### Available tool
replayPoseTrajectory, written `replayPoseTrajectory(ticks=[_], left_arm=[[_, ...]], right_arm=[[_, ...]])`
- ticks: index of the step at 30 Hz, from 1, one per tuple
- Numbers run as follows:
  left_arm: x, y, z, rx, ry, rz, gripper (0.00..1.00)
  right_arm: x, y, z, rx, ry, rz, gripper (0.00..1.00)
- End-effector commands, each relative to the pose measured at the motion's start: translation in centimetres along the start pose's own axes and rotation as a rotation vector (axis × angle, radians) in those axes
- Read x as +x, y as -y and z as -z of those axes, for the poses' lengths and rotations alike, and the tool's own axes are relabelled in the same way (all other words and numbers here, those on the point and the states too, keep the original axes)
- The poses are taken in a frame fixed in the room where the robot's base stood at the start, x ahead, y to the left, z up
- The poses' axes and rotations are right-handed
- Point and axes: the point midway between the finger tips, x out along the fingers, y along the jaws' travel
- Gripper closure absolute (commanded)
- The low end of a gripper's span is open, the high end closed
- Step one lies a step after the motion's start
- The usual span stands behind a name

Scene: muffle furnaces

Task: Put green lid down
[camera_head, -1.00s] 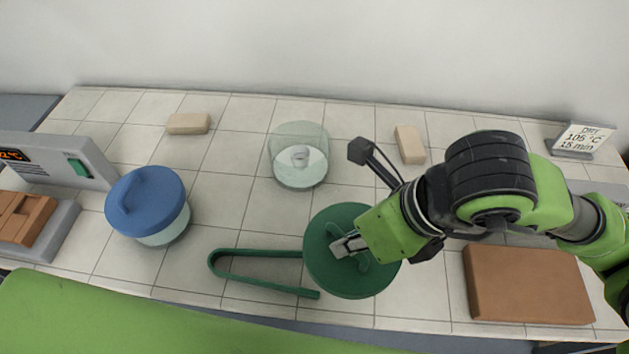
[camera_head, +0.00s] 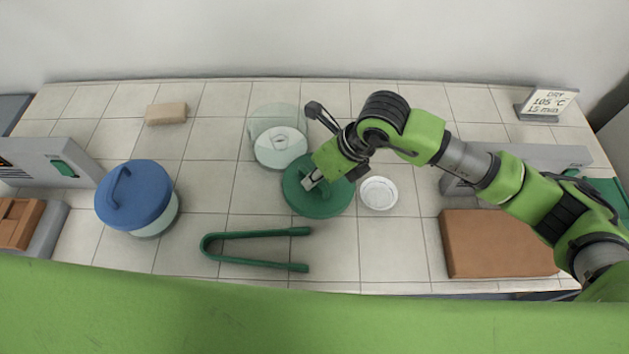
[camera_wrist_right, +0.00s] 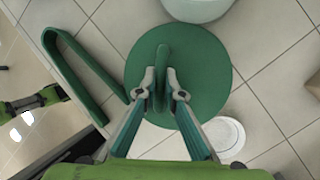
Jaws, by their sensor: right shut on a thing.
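The round green lid (camera_head: 330,203) is in the middle of the counter in the head view. My right gripper (camera_head: 310,182) is shut on its upright handle. The right wrist view shows both fingers (camera_wrist_right: 158,88) pressed on the handle of the lid (camera_wrist_right: 205,75), which is flat side down. I cannot tell whether the lid touches the counter. A clear glass vessel (camera_head: 281,151) stands just behind and left of it. A small white dish (camera_head: 378,193) lies close to its right edge. My left gripper is not in view.
Green tongs (camera_head: 255,264) lie in front and to the left. A blue-lidded jar (camera_head: 136,200) stands at the left. A brown board (camera_head: 497,245) lies at the right. A beige block (camera_head: 166,113) and a sign (camera_head: 546,104) are at the back. The tiles in front of the lid are clear.

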Motion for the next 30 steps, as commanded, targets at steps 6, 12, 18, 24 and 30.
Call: replayPoseTrajectory(ticks=[6,12,18,24,30], left_arm=[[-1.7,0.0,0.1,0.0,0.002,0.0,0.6],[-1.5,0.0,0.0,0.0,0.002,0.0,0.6],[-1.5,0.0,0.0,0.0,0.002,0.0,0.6],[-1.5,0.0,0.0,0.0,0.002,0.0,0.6],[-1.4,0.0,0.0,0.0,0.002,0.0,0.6]], right_arm=[[2.4,0.6,0.9,0.003,-0.002,-0.002,1.0],[3.0,0.7,1.1,0.0,0.0,0.0,1.0],[3.0,0.7,1.1,0.001,-0.001,0.0,0.75],[3.0,0.7,1.1,0.001,-0.001,0.0,0.75],[2.3,0.7,1.1,0.001,0.001,-0.001,0.75]])
